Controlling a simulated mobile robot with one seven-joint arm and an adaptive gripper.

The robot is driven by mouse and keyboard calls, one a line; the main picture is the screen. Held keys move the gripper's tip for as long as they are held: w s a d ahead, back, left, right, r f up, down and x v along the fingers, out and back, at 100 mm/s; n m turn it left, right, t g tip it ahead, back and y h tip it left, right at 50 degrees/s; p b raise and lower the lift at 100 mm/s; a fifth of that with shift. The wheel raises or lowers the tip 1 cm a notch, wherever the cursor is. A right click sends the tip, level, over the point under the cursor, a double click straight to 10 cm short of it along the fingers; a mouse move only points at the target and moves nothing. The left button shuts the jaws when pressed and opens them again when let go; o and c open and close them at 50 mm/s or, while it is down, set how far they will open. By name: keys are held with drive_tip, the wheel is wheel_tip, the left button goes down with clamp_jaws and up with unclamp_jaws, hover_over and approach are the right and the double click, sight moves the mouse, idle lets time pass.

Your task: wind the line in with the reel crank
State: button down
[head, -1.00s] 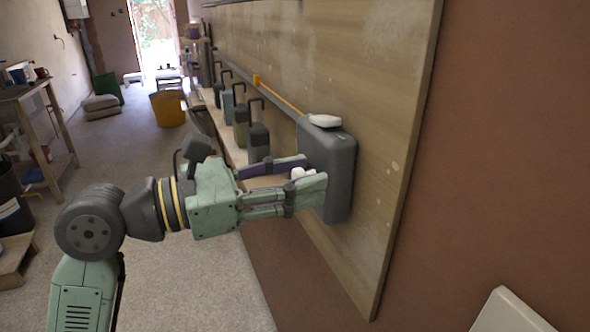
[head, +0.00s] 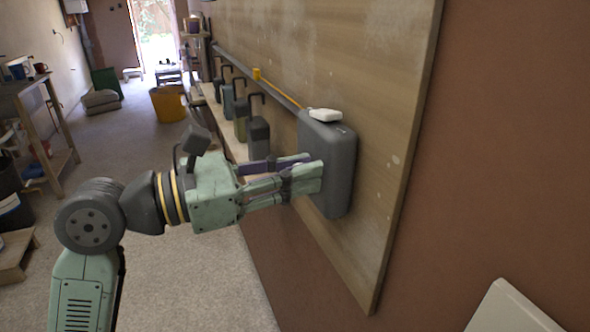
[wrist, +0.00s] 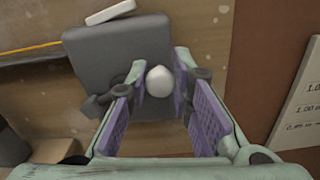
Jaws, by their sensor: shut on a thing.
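The reel is a dark grey rounded box (head: 338,170) fixed to a wooden board; it fills the upper middle of the wrist view (wrist: 120,50). A white knob (wrist: 160,81) stands out from its front, between my fingertips. My gripper (wrist: 166,85) is shut on this knob, with the left fingertip against it. In the head view my gripper (head: 310,175) is at the box's front and its fingers hide the knob. The crank's arm cannot be made out clearly.
A white piece (head: 324,115) sits at the top of the box. Several dark canisters (head: 258,138) stand on a ledge along the wall to the left. A white panel (head: 512,308) is at lower right. The floor (head: 190,290) left of the board is clear.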

sight(300, 143)
drive_tip(key=shift+w+n+b, duration=0.1)
drive_tip(key=shift+n+b, duration=0.25)
drive_tip(key=shift+n, duration=0.05)
idle(0.4)
